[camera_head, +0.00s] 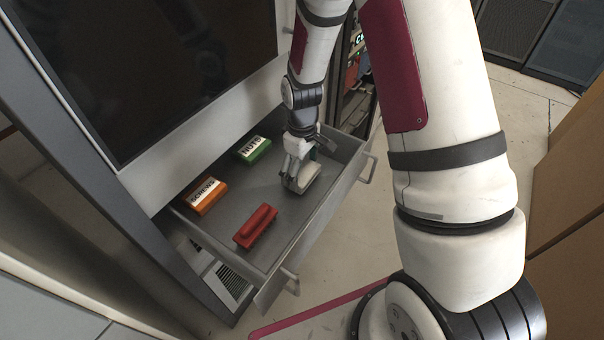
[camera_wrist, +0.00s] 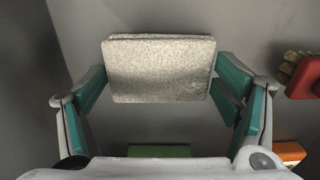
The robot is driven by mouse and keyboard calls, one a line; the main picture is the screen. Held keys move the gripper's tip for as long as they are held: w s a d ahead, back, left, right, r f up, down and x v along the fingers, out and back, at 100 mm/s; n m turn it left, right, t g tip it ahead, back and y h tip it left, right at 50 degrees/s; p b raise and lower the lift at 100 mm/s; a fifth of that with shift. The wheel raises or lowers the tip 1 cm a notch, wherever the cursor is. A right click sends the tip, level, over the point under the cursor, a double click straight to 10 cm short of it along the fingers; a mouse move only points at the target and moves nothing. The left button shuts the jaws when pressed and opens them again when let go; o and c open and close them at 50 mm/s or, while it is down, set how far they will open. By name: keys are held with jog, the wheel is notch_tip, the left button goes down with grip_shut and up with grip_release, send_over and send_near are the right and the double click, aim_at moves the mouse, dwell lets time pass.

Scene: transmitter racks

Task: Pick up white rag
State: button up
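The white rag (camera_wrist: 160,68) is a pale, speckled, folded block with rounded corners. In the head view the rag (camera_head: 307,174) is at the right part of an open grey drawer (camera_head: 262,256), partly hidden by my gripper. My gripper (camera_head: 293,180) reaches down into the drawer at the rag. In the wrist view my gripper's (camera_wrist: 161,66) teal-padded fingers stand on the left and right of the rag, their tips at its side edges with no clear gap. I cannot tell whether they press on it or whether it is clear of the drawer floor.
The drawer also holds a green NUTS box (camera_head: 252,149), an orange SCREWS box (camera_head: 206,195) and a red-handled brush (camera_head: 255,226). The brush (camera_wrist: 304,76) is right of the fingers in the wrist view. Drawer walls surround my gripper. A cabinet with a dark panel rises behind.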

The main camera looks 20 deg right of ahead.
aim_at(302, 171)
dwell(0.3)
notch_tip(302, 171, up, 10)
dwell(0.5)
